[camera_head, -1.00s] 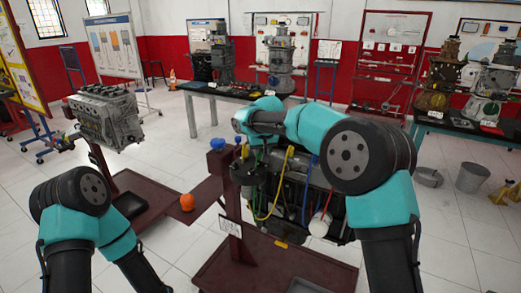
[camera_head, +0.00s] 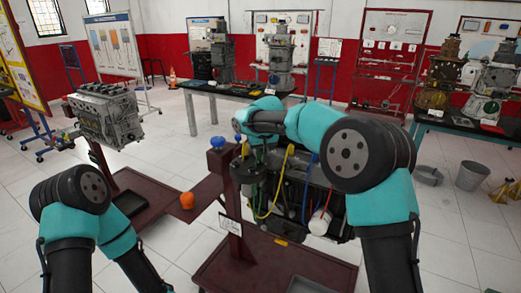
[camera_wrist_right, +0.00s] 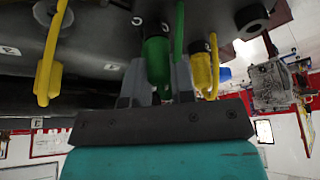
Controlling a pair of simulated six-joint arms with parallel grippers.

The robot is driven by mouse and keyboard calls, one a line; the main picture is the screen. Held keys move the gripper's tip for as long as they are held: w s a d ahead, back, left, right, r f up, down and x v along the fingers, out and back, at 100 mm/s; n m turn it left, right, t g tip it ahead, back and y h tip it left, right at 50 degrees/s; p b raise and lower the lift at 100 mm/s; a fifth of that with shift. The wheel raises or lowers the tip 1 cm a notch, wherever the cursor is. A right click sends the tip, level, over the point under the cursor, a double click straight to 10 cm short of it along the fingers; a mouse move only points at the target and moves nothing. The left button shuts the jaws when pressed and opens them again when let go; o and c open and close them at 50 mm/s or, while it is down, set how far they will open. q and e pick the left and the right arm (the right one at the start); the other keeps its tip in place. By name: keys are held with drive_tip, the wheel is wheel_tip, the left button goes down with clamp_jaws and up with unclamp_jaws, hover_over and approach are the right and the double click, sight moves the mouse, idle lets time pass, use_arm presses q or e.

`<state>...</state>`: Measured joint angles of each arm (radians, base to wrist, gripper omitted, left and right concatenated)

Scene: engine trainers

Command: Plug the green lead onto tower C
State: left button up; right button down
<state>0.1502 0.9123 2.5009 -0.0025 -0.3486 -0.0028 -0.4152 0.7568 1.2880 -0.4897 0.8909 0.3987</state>
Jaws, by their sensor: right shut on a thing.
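The green lead's boot (camera_wrist_right: 157,58) stands upright between the grey fingers of my right gripper (camera_wrist_right: 158,78) in the right wrist view, and the fingers are shut on it. Its green cable (camera_wrist_right: 179,30) runs up beside it. In the head view the green lead (camera_head: 260,152) shows small below my right wrist, at the front of the dark engine (camera_head: 290,190). My right fingertips are hidden there. I cannot pick out tower C or tell whether the boot touches a tower. My left gripper is out of view; only the left arm shows at lower left.
Yellow leads hang on both sides of the green boot in the wrist view, one at left (camera_wrist_right: 48,75) and one close at right (camera_wrist_right: 203,70). A blue lead (camera_head: 307,185) hangs farther right in the head view.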

drive_tip(key=c, duration=0.9)
unclamp_jaws()
drive_tip(key=v, duration=1.7)
drive_tip(key=shift+s+r, duration=0.1)
drive_tip(key=shift+r, duration=0.1)
